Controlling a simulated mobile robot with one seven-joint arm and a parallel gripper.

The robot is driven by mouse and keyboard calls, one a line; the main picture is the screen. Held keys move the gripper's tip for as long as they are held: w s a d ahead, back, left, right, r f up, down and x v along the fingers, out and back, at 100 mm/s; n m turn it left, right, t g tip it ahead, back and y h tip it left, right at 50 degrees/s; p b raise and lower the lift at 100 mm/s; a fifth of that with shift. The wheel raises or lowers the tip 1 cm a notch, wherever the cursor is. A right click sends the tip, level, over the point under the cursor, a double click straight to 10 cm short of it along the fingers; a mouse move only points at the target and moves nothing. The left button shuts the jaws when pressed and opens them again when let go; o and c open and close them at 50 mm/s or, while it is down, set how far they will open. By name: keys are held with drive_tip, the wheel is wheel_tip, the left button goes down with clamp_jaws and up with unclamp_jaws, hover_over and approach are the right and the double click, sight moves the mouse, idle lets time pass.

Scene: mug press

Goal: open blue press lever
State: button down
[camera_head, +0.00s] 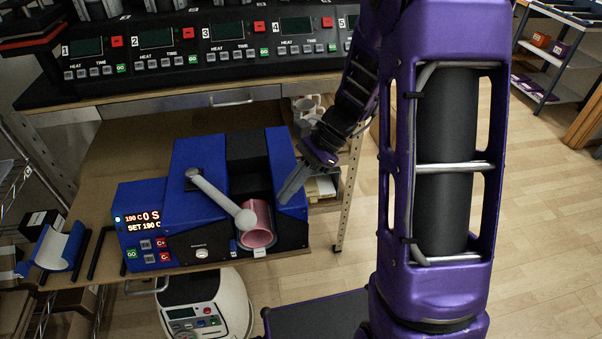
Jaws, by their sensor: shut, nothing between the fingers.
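The blue mug press (190,215) sits on a wooden shelf left of centre, with a lit display on its left side. Its lever (215,195) is a pale grey bar with a round knob at each end. The lever slants across the front, its lower knob in front of a pink mug (260,226). The mug lies on its side in the press opening, partly hidden by the knob. My gripper (284,198) is shut and empty, at the right side of the press, right of the mug and apart from the lever knob. Whether it touches the press housing I cannot tell.
A long black multi-station press (200,50) stands on the counter above. A white round device (205,305) is below the shelf front. A metal shelf post (350,190) stands right of my gripper. A blue curved part (55,250) lies at left. Open floor is at right.

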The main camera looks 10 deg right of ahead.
drive_tip(key=a, duration=0.1)
drive_tip(key=s+a+f, duration=0.1)
drive_tip(key=a, duration=0.2)
drive_tip(key=shift+s+a+f, duration=0.2)
drive_tip(key=shift+a, duration=0.1)
drive_tip(key=shift+a, duration=0.1)
